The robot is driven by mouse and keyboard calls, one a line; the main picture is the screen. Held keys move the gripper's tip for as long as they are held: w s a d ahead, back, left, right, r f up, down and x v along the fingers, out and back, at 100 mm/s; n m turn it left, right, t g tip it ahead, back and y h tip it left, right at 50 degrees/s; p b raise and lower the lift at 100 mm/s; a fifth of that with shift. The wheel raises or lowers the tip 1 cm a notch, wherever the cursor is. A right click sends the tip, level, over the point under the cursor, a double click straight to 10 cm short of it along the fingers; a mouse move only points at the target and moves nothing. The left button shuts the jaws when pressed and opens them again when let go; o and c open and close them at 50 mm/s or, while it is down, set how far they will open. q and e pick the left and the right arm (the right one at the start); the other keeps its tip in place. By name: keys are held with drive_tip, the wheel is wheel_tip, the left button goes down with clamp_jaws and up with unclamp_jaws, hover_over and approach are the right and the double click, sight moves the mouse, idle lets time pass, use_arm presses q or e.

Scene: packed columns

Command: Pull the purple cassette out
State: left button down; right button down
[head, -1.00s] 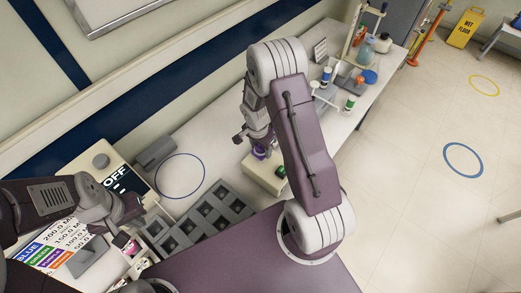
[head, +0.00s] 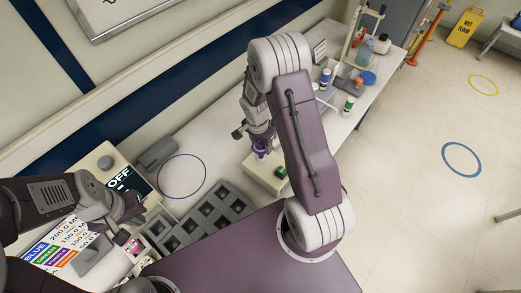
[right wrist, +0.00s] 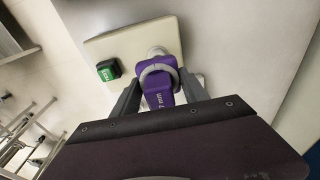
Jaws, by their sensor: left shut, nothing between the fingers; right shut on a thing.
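The purple cassette (head: 259,146) is above the cream block (head: 258,179) near the middle of the bench. In the right wrist view the purple cassette (right wrist: 160,83) has a grey ring and white lettering. My right gripper (right wrist: 157,97) is shut on it, one finger on each side; it also shows in the head view (head: 258,138). A pale round part shows at the cassette's far end. I cannot tell whether the cassette is fully clear of the block. My left gripper (head: 123,236) is shut and empty at the lower left.
A grey compartment tray (head: 197,216) and a blue ring outline (head: 182,176) lie to the left. An "OFF" display box (head: 118,174) and colour chart (head: 58,245) are further left. Bottles (head: 348,106) stand further back right.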

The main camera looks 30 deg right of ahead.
drive_tip(key=shift+r+p, duration=1.85)
drive_tip(key=shift+r, duration=1.15)
